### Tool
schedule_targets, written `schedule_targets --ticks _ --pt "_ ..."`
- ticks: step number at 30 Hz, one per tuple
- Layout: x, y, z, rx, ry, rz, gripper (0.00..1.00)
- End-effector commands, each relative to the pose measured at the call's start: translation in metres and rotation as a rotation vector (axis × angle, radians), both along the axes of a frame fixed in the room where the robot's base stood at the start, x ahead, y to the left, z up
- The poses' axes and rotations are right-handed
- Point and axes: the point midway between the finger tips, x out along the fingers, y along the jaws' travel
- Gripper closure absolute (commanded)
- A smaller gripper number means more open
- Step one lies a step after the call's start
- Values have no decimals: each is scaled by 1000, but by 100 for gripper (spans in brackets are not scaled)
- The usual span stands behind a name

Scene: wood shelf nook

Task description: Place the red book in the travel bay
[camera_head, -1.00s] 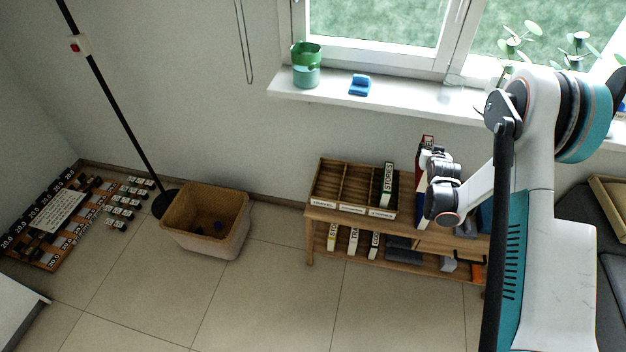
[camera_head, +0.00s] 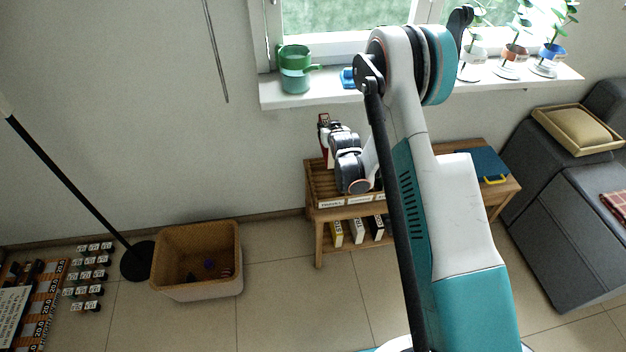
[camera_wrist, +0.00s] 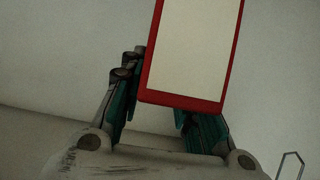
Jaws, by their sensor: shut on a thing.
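The red book (camera_wrist: 182,99) stands between my gripper's fingers (camera_wrist: 160,112) in the wrist view, its red cover edges framing cream pages. In the head view the red book (camera_head: 324,128) rises above the divided wooden organizer, on its left side. My gripper (camera_head: 332,146) is shut on it, and my arm reaches across from the right. The travel bay (camera_head: 331,204) is the leftmost one, marked by a TRAVEL label on its front edge. My arm covers the organizer's right part.
The wooden shelf (camera_head: 318,232) carries several books on its lower level. A blue folder (camera_head: 487,165) lies on its right end. The window sill (camera_head: 300,101) with a green cup (camera_head: 295,75) is above. A basket (camera_head: 200,294) stands on the floor at left.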

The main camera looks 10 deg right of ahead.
Motion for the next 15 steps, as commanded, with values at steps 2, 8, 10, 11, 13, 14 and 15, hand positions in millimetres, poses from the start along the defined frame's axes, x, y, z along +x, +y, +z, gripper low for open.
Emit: schedule_targets --ticks 2,8,10,11,13,14,15 --pt "0 -1 -18 0 0 -1 100" --pt "0 0 -68 0 0 0 100" --pt "0 0 -85 0 0 0 100" --pt "1 0 -92 0 0 0 100" --pt "1 0 -109 0 0 0 100" --pt "0 0 -116 0 0 0 100" --pt "1 0 -124 0 0 0 100"
